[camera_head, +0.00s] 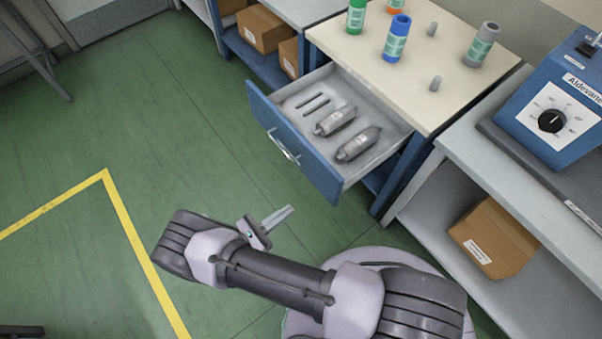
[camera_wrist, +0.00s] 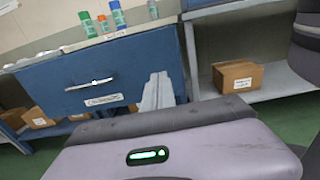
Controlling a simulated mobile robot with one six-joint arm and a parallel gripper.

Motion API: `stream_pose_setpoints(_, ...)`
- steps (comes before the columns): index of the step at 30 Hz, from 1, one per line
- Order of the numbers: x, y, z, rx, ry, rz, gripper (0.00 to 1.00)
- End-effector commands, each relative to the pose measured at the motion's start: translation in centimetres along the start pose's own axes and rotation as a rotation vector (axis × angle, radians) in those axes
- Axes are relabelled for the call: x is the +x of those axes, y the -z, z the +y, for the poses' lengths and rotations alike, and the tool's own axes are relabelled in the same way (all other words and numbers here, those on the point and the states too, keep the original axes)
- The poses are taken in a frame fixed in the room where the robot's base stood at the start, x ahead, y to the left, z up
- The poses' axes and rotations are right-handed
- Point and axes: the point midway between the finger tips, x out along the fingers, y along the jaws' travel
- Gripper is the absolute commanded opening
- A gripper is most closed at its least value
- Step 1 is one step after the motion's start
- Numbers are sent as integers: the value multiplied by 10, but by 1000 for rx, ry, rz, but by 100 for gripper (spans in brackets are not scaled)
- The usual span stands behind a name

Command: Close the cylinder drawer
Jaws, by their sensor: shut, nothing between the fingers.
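The cylinder drawer (camera_head: 292,148) has a blue front with a metal handle and stands pulled out of the cabinet under a cream top. Inside lie two grey cylinders (camera_head: 335,121) and (camera_head: 358,144) and two thin dark rods (camera_head: 314,104). The drawer front (camera_wrist: 120,75) with its handle (camera_wrist: 92,83) and a label also shows in the wrist view. My gripper (camera_head: 288,210) is shut and empty, in front of the drawer and apart from it, low over the green floor side. Its fingers (camera_wrist: 156,92) show to the right of the handle in the wrist view.
Green, blue and grey bottles (camera_head: 396,38) stand on the cabinet top (camera_head: 350,45). A grey shelf bench (camera_head: 500,200) with a cardboard box (camera_head: 493,237) and a blue dial unit (camera_head: 555,115) is at right. Open green floor (camera_head: 150,120) lies left of the drawer.

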Motion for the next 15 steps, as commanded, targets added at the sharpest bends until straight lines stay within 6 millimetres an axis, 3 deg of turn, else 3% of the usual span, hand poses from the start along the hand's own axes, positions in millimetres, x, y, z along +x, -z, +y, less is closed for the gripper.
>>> stream_pose_setpoints(15, 107, 2, -2, 0, 9, 3, 0)
